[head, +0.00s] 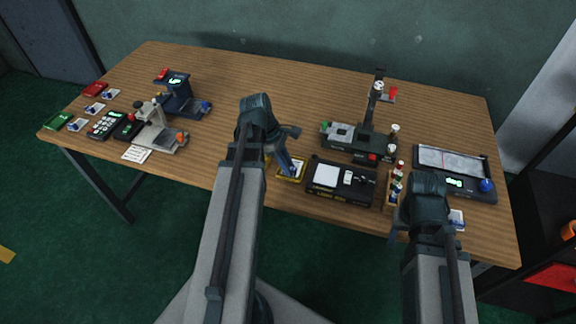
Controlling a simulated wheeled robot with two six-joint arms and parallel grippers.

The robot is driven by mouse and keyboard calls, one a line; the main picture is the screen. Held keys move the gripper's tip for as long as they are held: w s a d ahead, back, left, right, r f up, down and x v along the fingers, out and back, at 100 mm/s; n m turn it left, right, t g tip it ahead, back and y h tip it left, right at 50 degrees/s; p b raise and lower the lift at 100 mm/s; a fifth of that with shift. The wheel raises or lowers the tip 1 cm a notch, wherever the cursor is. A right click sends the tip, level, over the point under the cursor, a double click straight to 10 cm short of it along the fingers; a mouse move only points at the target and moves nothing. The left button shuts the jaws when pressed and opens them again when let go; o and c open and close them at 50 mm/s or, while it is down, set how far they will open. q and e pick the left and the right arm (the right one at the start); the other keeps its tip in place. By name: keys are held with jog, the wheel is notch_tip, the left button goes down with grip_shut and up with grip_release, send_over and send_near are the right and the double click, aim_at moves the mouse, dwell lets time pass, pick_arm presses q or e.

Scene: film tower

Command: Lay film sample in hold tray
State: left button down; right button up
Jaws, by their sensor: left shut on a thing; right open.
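My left gripper (290,168) reaches down at the front middle of the table, over a small yellow-rimmed tray (291,179), which I take as the hold tray. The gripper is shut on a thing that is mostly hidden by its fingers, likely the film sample. A pale and blue patch shows at the fingertips, inside the tray's outline; I cannot tell whether it touches the tray floor. My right gripper (398,219) is open at the front right, largely hidden behind its own wrist. A small white and blue piece (456,218) lies beside that wrist.
A black device with a white plate (327,174) stands just right of the yellow tray. Green (58,121) and red (95,89) trays are far left. The middle back is clear.

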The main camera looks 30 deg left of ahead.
pick_arm(q)
jog(key=shift+c, duration=1)
grip_release()
jog(key=shift+r, duration=0.15)
notch_tip(320, 180, up, 7)
jog(key=p, duration=0.7)
